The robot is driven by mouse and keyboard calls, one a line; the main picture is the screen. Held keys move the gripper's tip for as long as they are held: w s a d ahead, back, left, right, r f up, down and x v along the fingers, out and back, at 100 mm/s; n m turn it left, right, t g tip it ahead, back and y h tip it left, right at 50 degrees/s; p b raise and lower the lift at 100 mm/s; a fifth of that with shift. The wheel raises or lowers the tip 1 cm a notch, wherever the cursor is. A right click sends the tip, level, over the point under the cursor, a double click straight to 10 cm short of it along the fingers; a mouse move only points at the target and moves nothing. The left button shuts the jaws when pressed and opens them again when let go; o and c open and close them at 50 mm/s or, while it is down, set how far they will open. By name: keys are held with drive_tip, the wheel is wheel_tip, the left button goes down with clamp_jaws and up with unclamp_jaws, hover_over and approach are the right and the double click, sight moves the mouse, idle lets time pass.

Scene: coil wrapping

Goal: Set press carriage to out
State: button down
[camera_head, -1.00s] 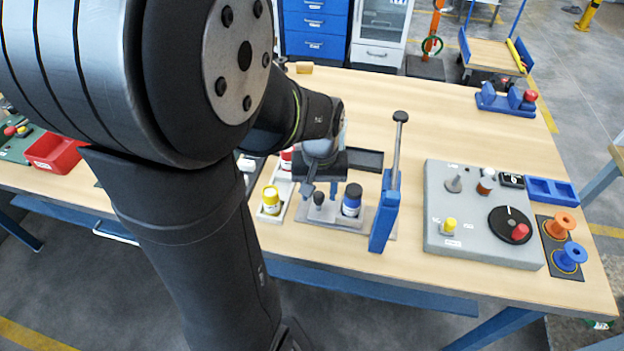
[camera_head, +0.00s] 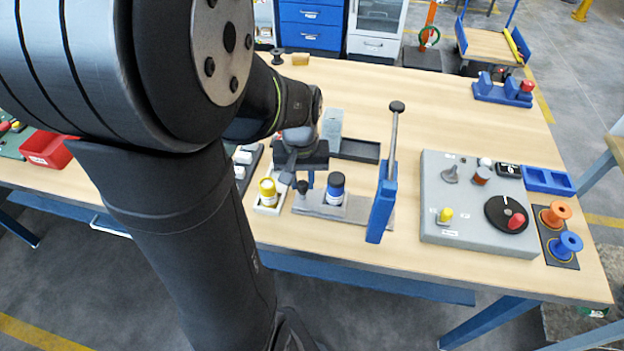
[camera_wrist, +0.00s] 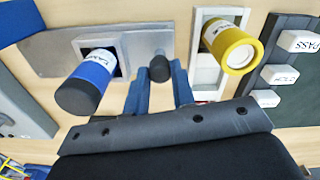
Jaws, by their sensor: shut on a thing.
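The press (camera_head: 382,205) is a blue upright with a long lever and a dark ball on top. Its grey carriage (camera_head: 312,208) lies to the left of the upright. On the carriage stand a blue-and-white bottle with a dark cap (camera_head: 335,190) and a small dark knob (camera_head: 302,187). In the wrist view the blue bottle (camera_wrist: 85,82) sits at a square recess, and the knob (camera_wrist: 160,68) is between my fingertips. My gripper (camera_head: 299,181) is shut on the knob; in the wrist view its blue fingers (camera_wrist: 160,88) flank it.
A yellow bottle (camera_head: 268,191) in a white tray stands just left of the carriage, close to my gripper. A black shallow tray (camera_head: 357,150) lies behind. A grey control panel (camera_head: 470,215) is at right. A red bin (camera_head: 48,148) is far left.

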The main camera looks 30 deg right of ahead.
drive_tip(key=shift+w+a, duration=0.1)
drive_tip(key=shift+w, duration=0.1)
drive_tip(key=c, duration=1.2)
unclamp_jaws()
wheel_tip(320, 180, up, 18)
drive_tip(key=shift+f, duration=0.25)
wheel_tip(320, 180, down, 18)
drive_tip(key=shift+r, duration=0.2)
drive_tip(key=shift+s, duration=0.15)
